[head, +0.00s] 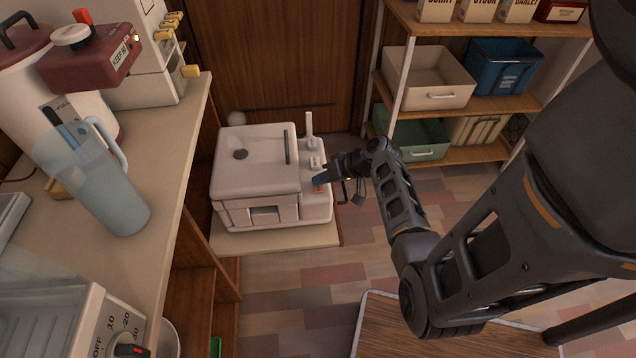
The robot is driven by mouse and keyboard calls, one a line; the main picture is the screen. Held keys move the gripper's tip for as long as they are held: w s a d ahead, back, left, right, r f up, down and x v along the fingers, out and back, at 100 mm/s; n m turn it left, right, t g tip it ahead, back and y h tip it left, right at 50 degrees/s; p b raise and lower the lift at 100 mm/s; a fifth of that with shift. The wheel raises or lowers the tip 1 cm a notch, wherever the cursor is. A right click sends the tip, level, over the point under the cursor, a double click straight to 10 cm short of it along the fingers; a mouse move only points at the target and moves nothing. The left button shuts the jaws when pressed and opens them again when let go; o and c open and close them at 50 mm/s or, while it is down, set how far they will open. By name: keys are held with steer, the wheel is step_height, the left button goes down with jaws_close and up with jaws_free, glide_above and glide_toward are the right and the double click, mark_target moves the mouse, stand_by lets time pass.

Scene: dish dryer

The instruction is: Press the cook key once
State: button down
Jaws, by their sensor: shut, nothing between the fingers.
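A white rice-cooker-like appliance (258,170) sits on a low pull-out shelf. Its lid is down. A strip along its right side carries small controls, with an orange-red key (319,187) towards the front that looks like the cook key; its label is too small to read. My gripper (323,180) is shut and empty, reaching in from the right with its tips right at this key. The fingers partly cover the key. I cannot tell whether the tips touch it or whether it is pressed down.
A counter (170,150) on the left holds a blue pitcher (105,185) and a dish dryer (60,310) with a dial. Shelves with bins (428,80) stand at the back right. A wooden board (400,330) lies at the bottom. Tiled floor (300,290) is open in front of the shelf.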

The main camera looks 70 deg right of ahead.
mark_target(322, 186)
steer(key=shift+r+p, duration=1)
steer(key=shift+r, duration=0.2)
step_height(322, 186, up, 5)
steer(key=p, duration=0.4)
steer(key=shift+s, duration=0.1)
stand_by(0.5)
